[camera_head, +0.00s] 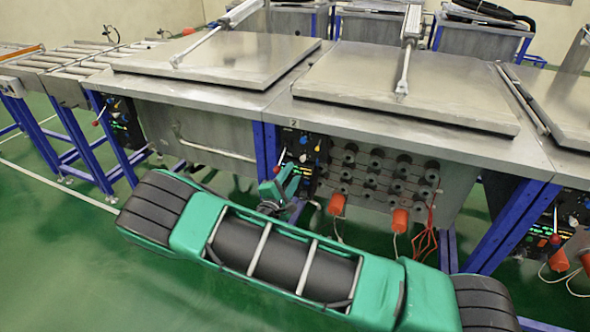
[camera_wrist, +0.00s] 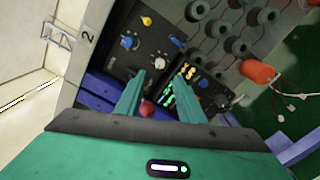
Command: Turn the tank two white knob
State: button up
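Tank two (camera_head: 388,145) is the middle metal tank, marked "2" at its front edge. Its dark control panel (camera_head: 312,148) is on the left of its front and shows closely in the wrist view (camera_wrist: 118,58). A small whitish knob (camera_wrist: 158,67) shows on the panel just beyond my fingertips. A blue knob (camera_wrist: 130,42), an orange-yellow knob (camera_wrist: 147,21) and a lit display (camera_wrist: 185,72) are nearby. My gripper (camera_wrist: 155,79) is open and empty, its green fingers pointing at the panel. In the head view my gripper (camera_head: 283,181) is at the panel, partly hidden by my arm.
A red knob (camera_wrist: 147,108) shows between my fingers, low on the panel. A blue frame leg (camera_head: 266,150) stands left of the panel. Orange plugs (camera_head: 400,220) with hanging cables and several dark round fittings (camera_head: 372,178) are to the right. Green floor (camera_head: 60,260) is open at left.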

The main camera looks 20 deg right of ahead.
jog(key=v, duration=0.3)
jog(key=shift+s, duration=0.15)
dwell(0.3)
jog(key=s+d+r+m+g, duration=0.3)
jog(key=s+d+m+g, duration=0.2)
jog(key=d, duration=0.3)
jog(key=s+d+r+m+g+y, duration=0.15)
jog(key=s+d+m+g, duration=0.3)
jog(key=d, duration=0.45)
jog(key=s+d+r+m+g+h, duration=0.1)
jog(key=s+d+r+m+g, duration=0.3)
jog(key=d, duration=0.4)
jog(key=s+r+m+y, duration=0.3)
jog(key=s, duration=0.6)
jog(key=s+r+m+y, duration=0.2)
jog(key=s+r+y, duration=0.2)
jog(key=s, duration=0.5)
jog(key=s+r+m+g+y, duration=0.1)
jog(key=s+r+m+y, duration=0.2)
jog(key=s, duration=0.6)
jog(key=shift+s+a+r+m, duration=0.3)
jog(key=shift+a+r+m, duration=0.05)
jog(key=shift+a, duration=0.1)
